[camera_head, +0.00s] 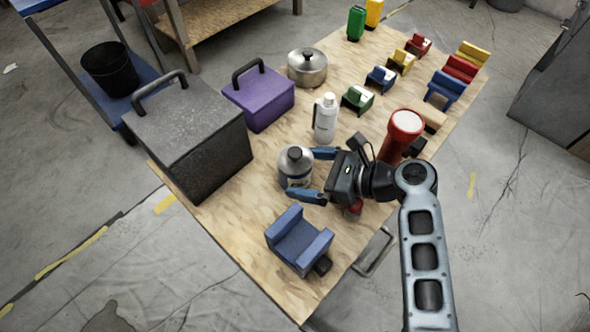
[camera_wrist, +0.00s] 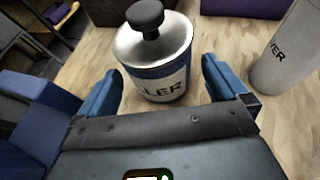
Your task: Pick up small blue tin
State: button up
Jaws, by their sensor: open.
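A small tin (camera_head: 295,170) with a silver top, black knob and blue-and-white label stands upright on the wooden board. My gripper (camera_head: 309,175) is open, with one blue finger on each side of it. In the wrist view the tin (camera_wrist: 160,70) stands just ahead of and between the fingertips (camera_wrist: 159,75). Space shows between each finger and the tin there, and the gripper is not shut on it.
A white bottle (camera_head: 325,118) stands close behind the tin. A blue block-shaped holder (camera_head: 299,241) lies in front. A dark grey box (camera_head: 189,135) and a purple box (camera_head: 258,98) stand left and behind. A red flashlight-like object (camera_head: 401,132) is right of my gripper.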

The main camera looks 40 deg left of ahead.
jog(key=shift+x, duration=1.75)
jog(key=c, duration=1.3)
